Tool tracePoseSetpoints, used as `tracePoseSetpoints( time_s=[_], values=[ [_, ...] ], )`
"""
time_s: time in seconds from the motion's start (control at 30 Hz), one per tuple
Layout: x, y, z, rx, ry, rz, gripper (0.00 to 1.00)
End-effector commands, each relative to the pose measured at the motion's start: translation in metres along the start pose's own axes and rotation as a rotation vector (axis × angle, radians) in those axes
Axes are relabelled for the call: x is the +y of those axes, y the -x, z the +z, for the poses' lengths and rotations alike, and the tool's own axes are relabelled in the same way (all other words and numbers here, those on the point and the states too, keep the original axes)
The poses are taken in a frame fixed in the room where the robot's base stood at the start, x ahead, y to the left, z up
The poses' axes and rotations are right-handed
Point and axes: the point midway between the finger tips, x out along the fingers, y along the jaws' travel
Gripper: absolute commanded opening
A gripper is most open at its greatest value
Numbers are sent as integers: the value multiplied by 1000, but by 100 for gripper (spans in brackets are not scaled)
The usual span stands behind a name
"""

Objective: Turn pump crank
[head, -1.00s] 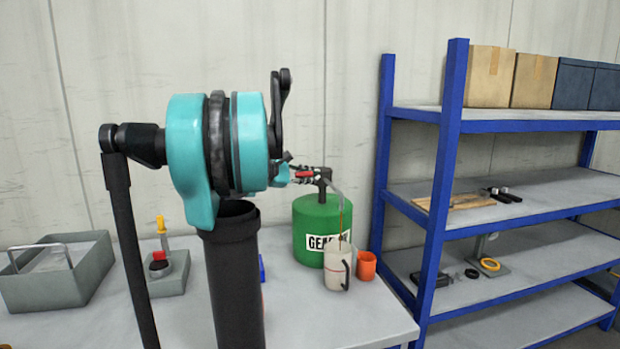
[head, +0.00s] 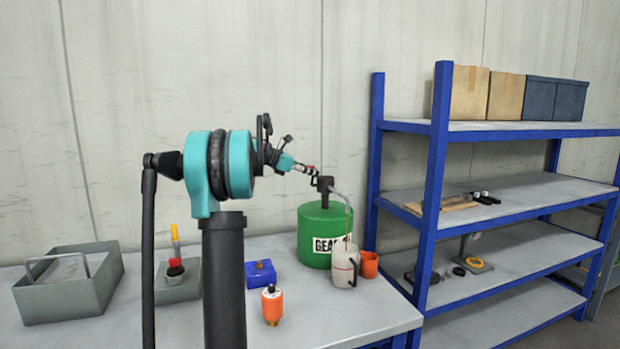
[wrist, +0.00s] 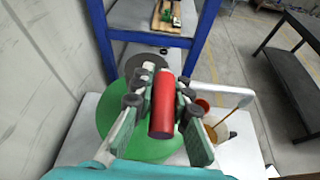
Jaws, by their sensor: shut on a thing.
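The green drum (head: 318,250) with a partly readable "GEA..." label stands on the bench in the head view, with a dark pump (head: 325,183) on top. The crank's red handle (wrist: 162,106) is between my gripper's fingers (head: 307,169) in the wrist view. My gripper is shut on this handle, at the upper left of the pump in the head view. A grey spout (head: 342,196) curves right from the pump. A thin brown stream falls from it into a pale jug (head: 344,268) with a black handle. The pump body is partly hidden behind the handle in the wrist view.
An orange cup (head: 369,264) stands right beside the jug. A blue jack (head: 260,274), an orange bottle jack (head: 272,306) and a grey tray (head: 65,292) are on the bench (head: 365,325). Blue-framed shelving (head: 436,200) stands close to the right; a wall is behind.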

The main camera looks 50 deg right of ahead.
Motion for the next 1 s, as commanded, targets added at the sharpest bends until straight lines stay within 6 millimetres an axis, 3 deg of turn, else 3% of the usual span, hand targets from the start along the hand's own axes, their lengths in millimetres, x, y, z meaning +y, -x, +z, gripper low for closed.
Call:
tracePoseSetpoints(
  time_s=[0.6,1.0],
  values=[
    [36,-3,-3,5,532,-222,0],
    [48,-5,-9,6,762,-317,0]
  ],
)
